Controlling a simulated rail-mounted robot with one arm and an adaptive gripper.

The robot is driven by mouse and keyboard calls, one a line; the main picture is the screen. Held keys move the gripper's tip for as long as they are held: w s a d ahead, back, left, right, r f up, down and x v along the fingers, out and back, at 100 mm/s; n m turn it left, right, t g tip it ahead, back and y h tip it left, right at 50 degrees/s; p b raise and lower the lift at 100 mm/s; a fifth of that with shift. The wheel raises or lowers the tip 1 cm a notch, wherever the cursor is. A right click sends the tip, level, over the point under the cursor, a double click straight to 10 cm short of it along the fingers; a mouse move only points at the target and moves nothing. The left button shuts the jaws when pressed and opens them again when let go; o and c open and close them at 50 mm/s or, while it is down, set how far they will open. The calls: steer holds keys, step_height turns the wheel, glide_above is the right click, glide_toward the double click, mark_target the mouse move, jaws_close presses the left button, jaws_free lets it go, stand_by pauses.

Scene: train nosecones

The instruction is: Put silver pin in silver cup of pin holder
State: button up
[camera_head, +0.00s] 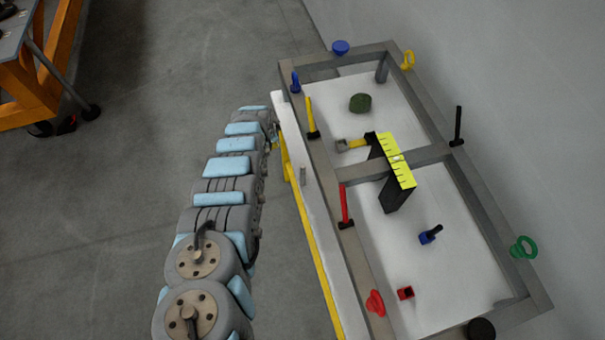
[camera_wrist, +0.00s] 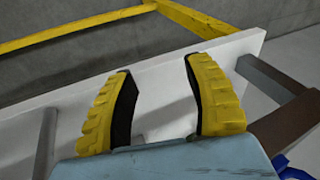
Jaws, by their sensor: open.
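My gripper (camera_wrist: 160,75) is open and empty, its two yellow-padded fingers spread over the white ledge in the wrist view. In the head view my gripper (camera_head: 274,132) is at the ledge's left edge, mostly hidden behind the arm's end. A small grey cylinder (camera_head: 303,175), likely the silver pin, stands on the ledge, lower in the picture than my gripper. A grey post (camera_wrist: 45,145), perhaps the same pin, shows left of the fingers. A grey upright cylinder (camera_head: 382,72) stands in the frame's far corner; I cannot tell whether it is the silver cup.
A grey frame (camera_head: 420,97) surrounds white panels. Blue (camera_head: 428,235) and red (camera_head: 405,293) pieces lie inside. A yellow rail (camera_head: 322,275) borders the ledge.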

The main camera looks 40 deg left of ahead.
steer(key=s+d+r+m+g+h+p, duration=0.2)
steer(key=d+r+m+g+h+p, duration=0.15)
steer(key=d+r, duration=1.4)
steer(key=b, duration=0.4)
glide_above(303, 166)
step_height(303, 166, down, 4)
steer(key=shift+n+y, duration=0.25)
steer(key=shift+n, duration=0.2)
steer(key=shift+a+f, duration=0.25)
steer(key=shift+f, duration=1.45)
steer(key=shift+a+f, duration=0.2)
steer(key=shift+f, duration=1.45)
steer(key=shift+d+f, duration=0.25)
steer(key=shift+f, duration=0.55)
steer(key=shift+d+f, duration=0.2)
steer(key=shift+f, duration=1.6)
jaws_close()
